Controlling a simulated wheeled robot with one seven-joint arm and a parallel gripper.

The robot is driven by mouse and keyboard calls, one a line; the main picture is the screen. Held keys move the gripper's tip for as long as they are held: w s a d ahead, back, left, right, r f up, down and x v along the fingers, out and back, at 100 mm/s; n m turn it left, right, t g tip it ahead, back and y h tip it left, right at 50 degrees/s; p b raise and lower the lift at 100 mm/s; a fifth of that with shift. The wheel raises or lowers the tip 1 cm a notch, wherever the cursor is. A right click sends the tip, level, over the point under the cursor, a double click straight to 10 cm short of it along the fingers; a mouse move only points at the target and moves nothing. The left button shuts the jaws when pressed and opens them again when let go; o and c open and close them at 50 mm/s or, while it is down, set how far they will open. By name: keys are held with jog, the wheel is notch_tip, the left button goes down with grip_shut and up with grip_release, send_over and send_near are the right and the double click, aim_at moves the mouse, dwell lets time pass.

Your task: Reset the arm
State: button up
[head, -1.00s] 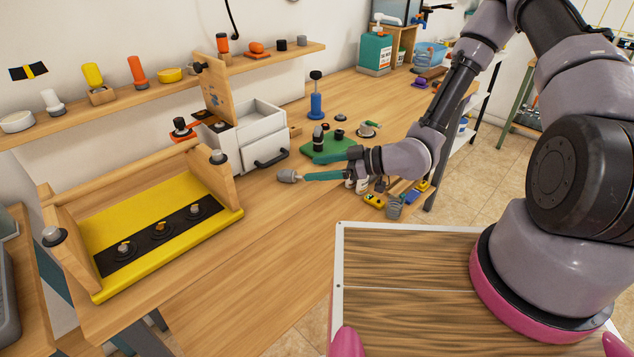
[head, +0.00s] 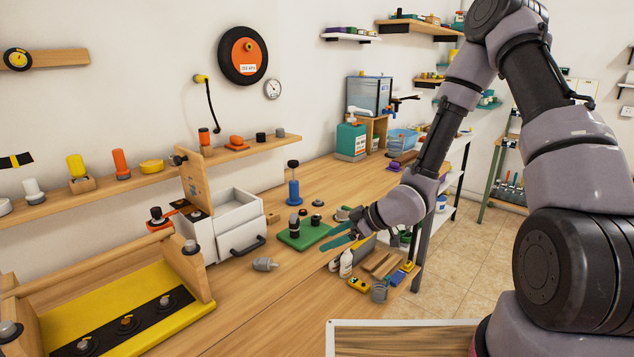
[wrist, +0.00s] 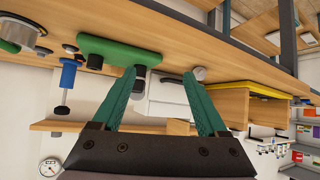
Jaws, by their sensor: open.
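My gripper (head: 340,243) is at the end of my arm, over the front edge of the workbench, to the right of the green board. Its two teal fingers are spread apart with nothing between them. In the wrist view my gripper (wrist: 160,95) also shows open and empty. A grey bulb-shaped part (head: 265,264) lies on the bench, left of the fingers and apart from them. It appears in the wrist view (wrist: 199,73) beyond one fingertip.
The green board (head: 303,233) with black knobs stands near the fingers. A white drawer unit (head: 228,225), a blue plunger-like part (head: 294,190) and a yellow tray (head: 65,325) are on the bench. Bottles (head: 346,263) and small items sit close by. Bench wood (head: 240,300) at the front is clear.

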jog(key=w+d+r+m+t+h, duration=0.35)
jog(key=d+r+m+h, duration=0.5)
jog(key=d+r, duration=1.1)
jog(key=s+d+r+m, duration=0.3)
jog(key=s+r+m, duration=0.7)
jog(key=s+r, duration=0.7)
jog(key=shift+s+r+y, duration=0.35)
jog(key=shift+s+y, duration=0.1)
jog(key=shift+s, duration=0.8)
jog(key=shift+d, duration=0.1)
